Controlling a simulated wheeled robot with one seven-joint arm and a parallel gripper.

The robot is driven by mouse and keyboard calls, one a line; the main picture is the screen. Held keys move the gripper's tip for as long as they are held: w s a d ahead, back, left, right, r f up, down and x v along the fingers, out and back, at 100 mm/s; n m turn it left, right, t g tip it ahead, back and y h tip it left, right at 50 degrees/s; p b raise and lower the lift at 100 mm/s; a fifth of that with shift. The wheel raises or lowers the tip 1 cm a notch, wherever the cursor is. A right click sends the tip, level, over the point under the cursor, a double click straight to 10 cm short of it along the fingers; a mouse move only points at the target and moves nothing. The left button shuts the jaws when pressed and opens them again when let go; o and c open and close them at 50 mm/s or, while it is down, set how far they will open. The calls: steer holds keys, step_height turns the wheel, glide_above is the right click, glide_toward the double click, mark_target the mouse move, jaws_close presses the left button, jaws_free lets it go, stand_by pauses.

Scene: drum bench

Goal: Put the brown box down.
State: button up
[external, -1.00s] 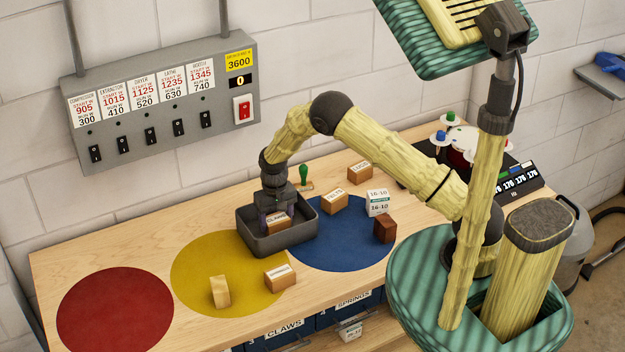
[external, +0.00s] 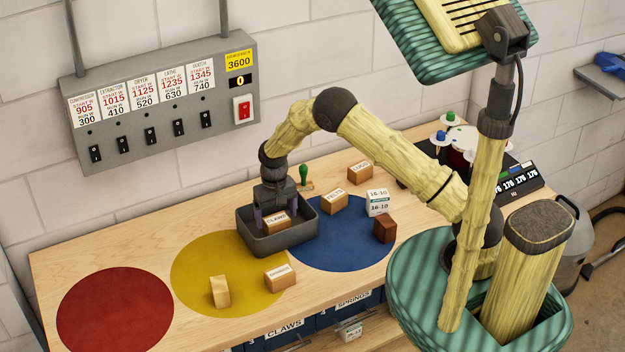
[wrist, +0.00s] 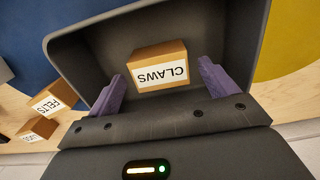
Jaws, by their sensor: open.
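A brown box labelled CLAWS (external: 276,221) rests inside a dark grey tray (external: 288,241). In the wrist view the CLAWS box (wrist: 158,68) lies on the floor of the tray (wrist: 75,65), its label upside down. My gripper (external: 274,222) is open over the tray. In the wrist view its purple fingers (wrist: 160,85) stand apart on either side of the box, with gaps between them and the box. Other brown boxes, FELTS (external: 333,204), LUGS (external: 360,173), SPRINGS (external: 280,278) and one with its label hidden (external: 220,292), lie on the bench.
The tray straddles the yellow disc (external: 195,265) and the blue disc (external: 340,250). The red disc (external: 115,310) is bare. A white box (external: 377,202), a dark brown block (external: 385,229) and a green-handled stamp (external: 304,176) stand to the right. A switch panel (external: 165,105) hangs behind.

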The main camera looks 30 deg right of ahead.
mark_target(277, 218)
step_height(277, 218, up, 10)
steer(key=b, duration=0.2)
steer(key=shift+b, duration=0.35)
steer(key=shift+r, duration=0.1)
stand_by(0.3)
steer(key=s+d+r+t, duration=0.1)
steer(key=s+d+r, duration=0.3)
steer(key=s+d, duration=0.7)
steer(key=s+d+r+t, duration=0.1)
steer(key=s+d+r, duration=0.3)
steer(key=s+d, duration=0.8)
steer(key=shift+s+r+t, duration=0.15)
steer(key=shift+r+t, duration=0.15)
